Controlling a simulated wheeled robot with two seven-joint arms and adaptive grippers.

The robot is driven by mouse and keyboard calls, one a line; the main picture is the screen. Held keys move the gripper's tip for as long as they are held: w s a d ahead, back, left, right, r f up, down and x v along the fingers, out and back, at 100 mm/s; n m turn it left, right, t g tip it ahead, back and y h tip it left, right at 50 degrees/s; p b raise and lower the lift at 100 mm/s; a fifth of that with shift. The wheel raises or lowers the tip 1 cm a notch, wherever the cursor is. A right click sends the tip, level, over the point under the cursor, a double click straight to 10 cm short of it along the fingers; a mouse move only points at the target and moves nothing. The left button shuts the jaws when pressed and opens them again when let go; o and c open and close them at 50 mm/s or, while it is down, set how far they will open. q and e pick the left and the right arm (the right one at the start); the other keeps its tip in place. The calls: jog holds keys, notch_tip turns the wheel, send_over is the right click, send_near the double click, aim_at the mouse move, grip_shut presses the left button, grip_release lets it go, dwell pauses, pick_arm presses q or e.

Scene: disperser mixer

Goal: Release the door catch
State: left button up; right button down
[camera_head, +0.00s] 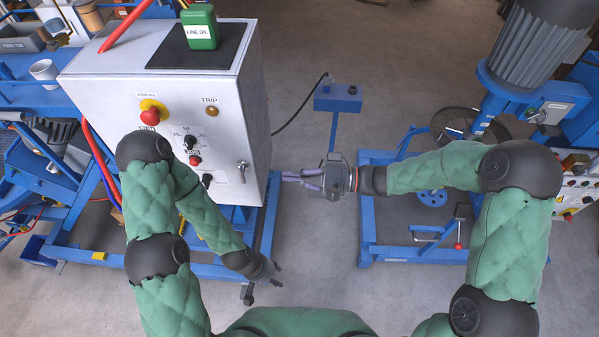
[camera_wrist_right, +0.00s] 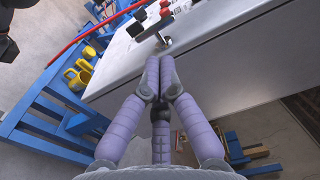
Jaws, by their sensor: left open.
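The door catch (camera_head: 242,168) is a small metal handle on the right part of the white control cabinet's (camera_head: 225,135) front. In the right wrist view the catch (camera_wrist_right: 163,41) stands out from the panel just beyond the fingertips. My right gripper (camera_head: 285,177) points left at the cabinet's right side, apart from the catch. In its wrist view two purple fingers (camera_wrist_right: 158,62) lie side by side, with a third finger behind and below; their gap is unclear. My left gripper (camera_head: 279,274) is low, below the cabinet's lower right corner, open and empty.
A red stop button (camera_head: 149,116), the TRIP lamp (camera_head: 211,110) and several switches are on the cabinet front. A green oil can (camera_head: 200,27) stands on top. A blue machine frame (camera_head: 367,225) is at right. Grey floor (camera_head: 320,290) lies between the frames.

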aim_at(238, 166)
jog(key=a+p, duration=0.1)
jog(key=a, duration=0.3)
jog(key=a+p, duration=0.1)
jog(key=a, duration=0.4)
jog(key=shift+w+a, duration=0.2)
jog(key=shift+a, duration=0.1)
jog(key=shift+a+r+h+p, duration=0.1)
jog(key=shift+r+h+p, duration=0.2)
jog(key=shift+h, duration=0.3)
jog(key=shift+a+r+h+p, duration=0.15)
jog(key=shift+h+p, duration=0.15)
jog(key=shift+h, duration=0.3)
jog(key=shift+r, duration=0.15)
jog(key=h+p, duration=0.2)
jog(key=shift+a+r+h, duration=0.2)
jog(key=shift+r+h, duration=0.1)
jog(key=shift+r, duration=0.1)
jog(key=shift+a+r+h+p, duration=0.1)
jog(key=shift+a+h+p, duration=0.2)
jog(key=shift+h+p, duration=0.7)
jog(key=shift+a+h, duration=0.1)
jog(key=shift+h, duration=0.3)
jog(key=shift+a, duration=0.1)
jog(key=shift+a+r+b, duration=0.15)
jog(key=shift+a+b, duration=0.85)
jog(key=shift+b, duration=1.55)
